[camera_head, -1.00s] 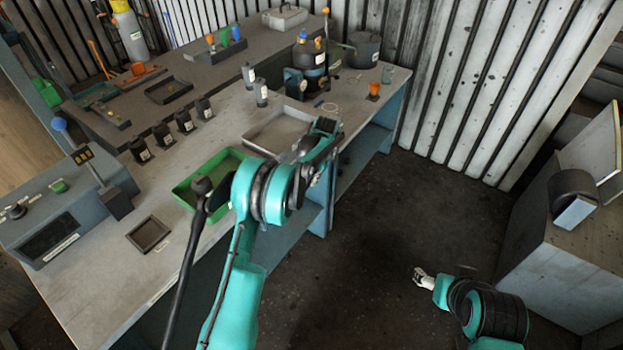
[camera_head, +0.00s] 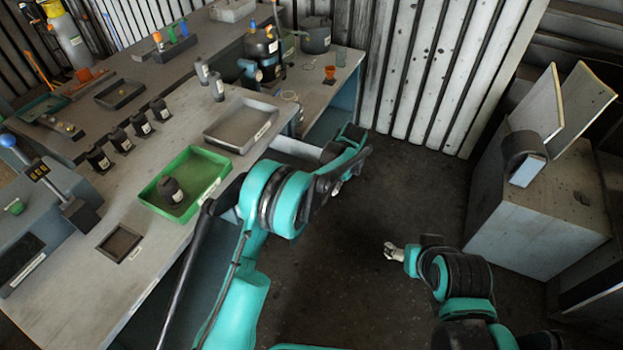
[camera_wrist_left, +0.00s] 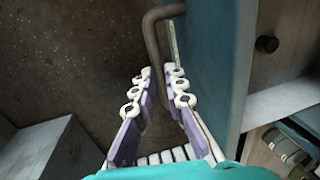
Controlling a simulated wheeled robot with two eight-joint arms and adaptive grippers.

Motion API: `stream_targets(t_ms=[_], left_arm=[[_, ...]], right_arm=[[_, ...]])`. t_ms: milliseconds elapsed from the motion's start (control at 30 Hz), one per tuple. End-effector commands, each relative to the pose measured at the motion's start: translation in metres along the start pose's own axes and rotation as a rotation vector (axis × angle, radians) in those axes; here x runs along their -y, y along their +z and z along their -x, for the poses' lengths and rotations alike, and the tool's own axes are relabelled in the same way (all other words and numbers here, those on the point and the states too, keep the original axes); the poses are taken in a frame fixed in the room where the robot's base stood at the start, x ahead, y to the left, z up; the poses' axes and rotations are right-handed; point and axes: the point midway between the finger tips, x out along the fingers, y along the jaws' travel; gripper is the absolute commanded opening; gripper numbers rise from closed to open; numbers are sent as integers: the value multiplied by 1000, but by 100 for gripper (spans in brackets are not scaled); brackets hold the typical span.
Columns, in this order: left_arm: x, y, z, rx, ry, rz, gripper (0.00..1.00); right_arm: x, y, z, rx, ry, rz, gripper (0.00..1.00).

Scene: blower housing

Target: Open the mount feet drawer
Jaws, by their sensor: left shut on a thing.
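In the left wrist view, my left gripper (camera_wrist_left: 158,92) is shut on a bent grey bar handle (camera_wrist_left: 152,30). The handle is on a blue-teal drawer front (camera_wrist_left: 215,50). Behind this front is a grey space with a small round black piece (camera_wrist_left: 267,44). In the head view, a pale drawer part (camera_head: 296,149) shows out past the bench edge, partly hidden by my left arm. The left gripper (camera_head: 336,187) is mostly hidden by its own wrist there. My right gripper (camera_head: 391,252) is over the floor, away from the bench, too small to read.
The bench (camera_head: 150,235) holds a green tray (camera_head: 208,165) with a black labelled piece in it, a grey tray (camera_head: 240,122) and several black pieces. A blower assembly (camera_head: 262,50) stands at the back. A cabinet (camera_head: 535,215) is at the right. The floor between is clear.

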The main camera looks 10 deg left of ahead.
Motion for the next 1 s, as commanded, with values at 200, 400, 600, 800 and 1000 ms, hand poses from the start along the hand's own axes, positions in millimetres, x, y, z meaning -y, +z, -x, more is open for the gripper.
stream_targets(t_ms=[200, 400, 600, 800, 1000], left_arm=[[-44, 0, 9, 0, 0, -3, 0], [-66, 0, 13, 0, 0, -2, 0], [-75, 0, 15, 0, -1, 0, 0], [-76, 0, 15, 0, -1, 1, 0], [-75, 0, 15, -1, -1, 1, 19]], right_arm=[[0, -1, 1, 0, 0, 0, 67], [0, -1, 2, 0, 0, 0, 67], [0, -1, 2, 0, 0, 0, 67], [0, -1, 2, 0, 0, 0, 67], [0, -1, 2, 0, 0, 0, 67]])
